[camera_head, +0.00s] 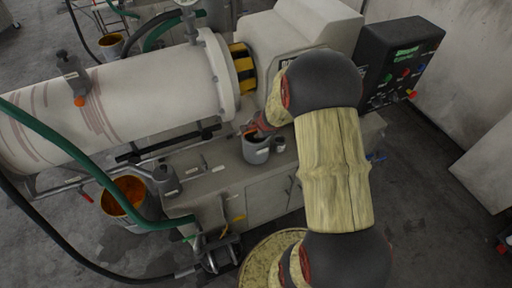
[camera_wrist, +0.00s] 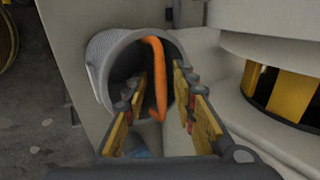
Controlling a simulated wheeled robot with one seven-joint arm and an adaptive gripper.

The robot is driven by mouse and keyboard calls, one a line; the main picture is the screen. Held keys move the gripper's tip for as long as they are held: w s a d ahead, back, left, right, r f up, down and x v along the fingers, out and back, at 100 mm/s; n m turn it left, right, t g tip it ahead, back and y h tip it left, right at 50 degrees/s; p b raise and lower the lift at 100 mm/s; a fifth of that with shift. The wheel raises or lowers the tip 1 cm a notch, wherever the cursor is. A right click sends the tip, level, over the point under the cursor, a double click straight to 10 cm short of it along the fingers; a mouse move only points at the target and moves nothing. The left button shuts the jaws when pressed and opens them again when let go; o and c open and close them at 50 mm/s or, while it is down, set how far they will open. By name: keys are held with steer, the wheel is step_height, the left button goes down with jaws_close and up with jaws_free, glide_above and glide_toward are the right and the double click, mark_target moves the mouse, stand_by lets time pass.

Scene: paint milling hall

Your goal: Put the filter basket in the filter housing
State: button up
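A grey round cup-like vessel with an orange handle, which looks like the filter basket (camera_head: 256,154), stands on the grey bench below the machine. In the wrist view the filter basket (camera_wrist: 106,75) shows its open mouth, a textured patch on its left side and the orange handle across the opening. My gripper (camera_wrist: 166,108) is open, with one yellow-padded finger on each side of the handle and gaps visible. In the head view my gripper (camera_head: 256,126) is just above the rim, partly hidden by my arm. I cannot tell for sure which vessel is the filter housing.
A large white cylinder (camera_head: 120,100) runs behind. Green hoses (camera_head: 60,142) and an orange-filled bucket (camera_head: 124,198) are at the left. A control box (camera_head: 400,60) stands right.

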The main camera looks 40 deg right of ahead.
steer(key=shift+c, duration=0.7)
jaws_close()
steer(key=shift+w+r, duration=0.1)
steer(key=shift+r, duration=0.05)
stand_by(0.3)
